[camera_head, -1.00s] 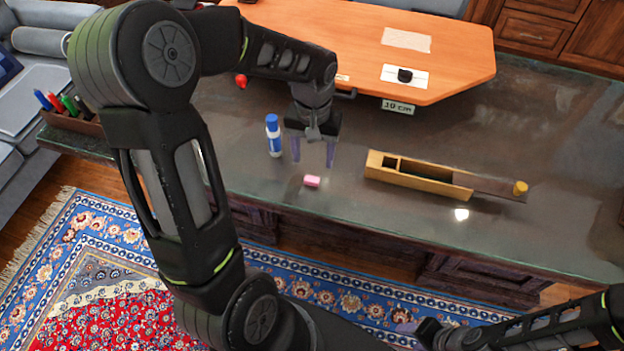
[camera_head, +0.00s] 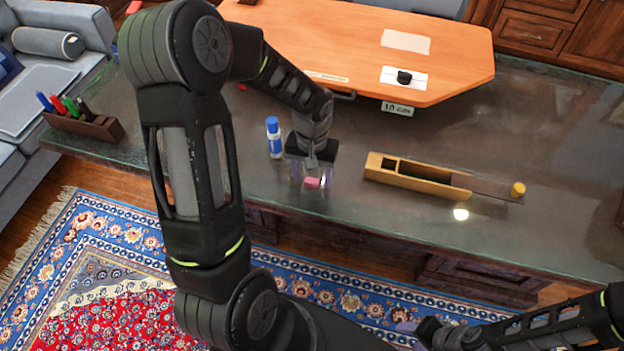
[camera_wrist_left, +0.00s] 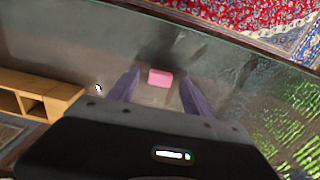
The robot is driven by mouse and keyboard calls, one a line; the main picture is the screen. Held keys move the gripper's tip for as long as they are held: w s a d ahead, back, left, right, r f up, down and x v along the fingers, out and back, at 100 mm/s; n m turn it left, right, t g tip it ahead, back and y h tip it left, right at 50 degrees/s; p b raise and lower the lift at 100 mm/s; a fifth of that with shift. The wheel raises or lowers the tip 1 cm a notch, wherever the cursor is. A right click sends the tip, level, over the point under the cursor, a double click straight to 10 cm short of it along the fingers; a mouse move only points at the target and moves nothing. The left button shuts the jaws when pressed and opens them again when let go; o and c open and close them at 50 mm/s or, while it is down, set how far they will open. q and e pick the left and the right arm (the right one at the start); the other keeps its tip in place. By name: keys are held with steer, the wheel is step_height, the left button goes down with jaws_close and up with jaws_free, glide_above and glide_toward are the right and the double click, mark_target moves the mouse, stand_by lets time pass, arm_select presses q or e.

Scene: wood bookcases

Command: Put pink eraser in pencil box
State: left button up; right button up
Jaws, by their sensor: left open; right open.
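The pink eraser (camera_head: 312,182) lies on the dark desk top near its front edge. My left gripper (camera_head: 311,180) is open, pointing down, with its fingers on either side of the eraser. In the left wrist view the eraser (camera_wrist_left: 160,77) shows between the two spread fingertips (camera_wrist_left: 158,92), apart from both. The wooden pencil box (camera_head: 410,176) lies to the right on the desk, with its lid partly slid out to the right and compartments showing; part of it (camera_wrist_left: 38,95) is at the left of the wrist view. My right gripper (camera_head: 418,328) is low at the bottom right, open and empty.
A blue-capped glue stick (camera_head: 274,138) stands just left of my left gripper. A large orange board (camera_head: 340,45) lies behind it. A pen holder (camera_head: 95,125) is at the far left. The desk right of the box is clear.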

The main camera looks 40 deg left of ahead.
arm_select(q)
steer(key=shift+f, duration=0.15)
steer(key=shift+c, duration=0.2)
stand_by(0.3)
jaws_close()
stand_by(0.5)
